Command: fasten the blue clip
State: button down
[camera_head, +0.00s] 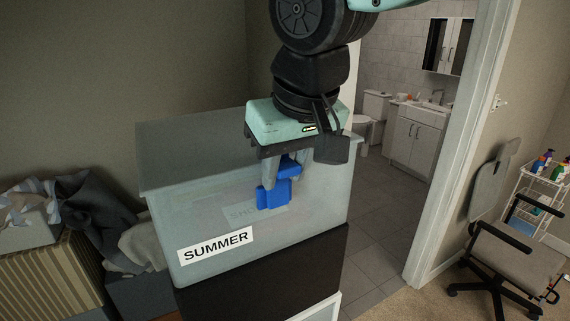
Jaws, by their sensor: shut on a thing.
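The blue clip (274,194) is at the upper front edge of a translucent storage box (310,215) with a "SUMMER" label (215,245). My gripper (286,166) points down over the box and is shut on the blue clip, whose upper part lies between the fingers. The clip's lower part hangs against the box's front wall. Whether the clip is hooked on the rim cannot be told. The box's grey lid (190,150) stands tilted up behind it. My arm hides part of the rim and lid.
The box stands on a black unit (275,278). Crumpled cloths (85,205) and a striped box (50,278) are at the left. An office chair (515,250) and a white cart (540,195) are at the right. A doorway opens onto a tiled bathroom floor (378,215).

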jog(key=shift+r, duration=0.1)
jog(key=c, duration=1)
grip_release()
jog(key=shift+r, duration=0.1)
jog(key=b+v, duration=0.5)
jog(key=v, duration=1.2)
jog(key=shift+d, duration=0.1)
notch_tip(320, 180, down, 16)
jog(key=d+g+b, duration=0.1)
jog(key=d+b, duration=0.1)
jog(key=b, duration=0.3)
jog(key=s+d+f+b, duration=0.3)
jog(key=d+f, duration=0.1)
jog(key=f, duration=0.7)
jog(key=s+d+f+g+h+b, duration=0.1)
jog(key=s+d+f, duration=0.3)
jog(key=f, duration=0.6)
jog(key=s+d+f+n+g+b, duration=0.1)
jog(key=s+d+f+b, duration=0.2)
jog(key=f, duration=0.8)
jog(key=shift+s+d+f+h+b, duration=0.3)
jog(key=shift+d+b, duration=0.35)
jog(key=shift+b, duration=0.15)
